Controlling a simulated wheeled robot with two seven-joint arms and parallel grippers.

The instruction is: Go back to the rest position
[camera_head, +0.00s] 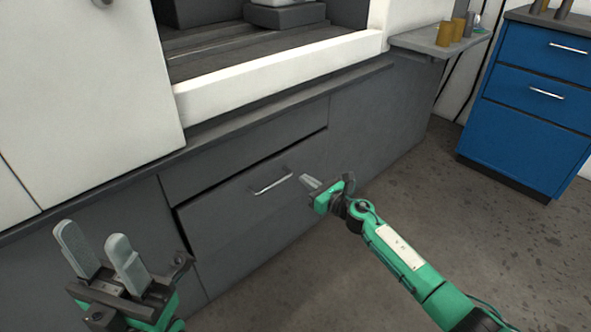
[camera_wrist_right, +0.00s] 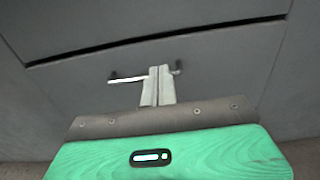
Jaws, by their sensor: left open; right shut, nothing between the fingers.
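My left gripper (camera_head: 97,250) is at the lower left of the head view, with its two grey fingers apart and nothing between them. My right gripper (camera_head: 308,182) is in the middle of the head view, shut and empty, in front of a grey drawer front (camera_head: 230,218). The drawer has a metal bar handle (camera_head: 270,185), just left of the right fingertips in the head view. In the right wrist view the shut fingers (camera_wrist_right: 158,85) overlap the middle of the handle (camera_wrist_right: 127,79); I cannot tell whether they touch it.
A grey cabinet base (camera_head: 375,125) runs along the machine, with a white ledge (camera_head: 280,77) above. A small shelf (camera_head: 425,43) with brown cylinders (camera_head: 445,34) is at the upper right. A blue drawer cabinet (camera_head: 530,110) stands at the right. The floor (camera_head: 450,220) between is clear.

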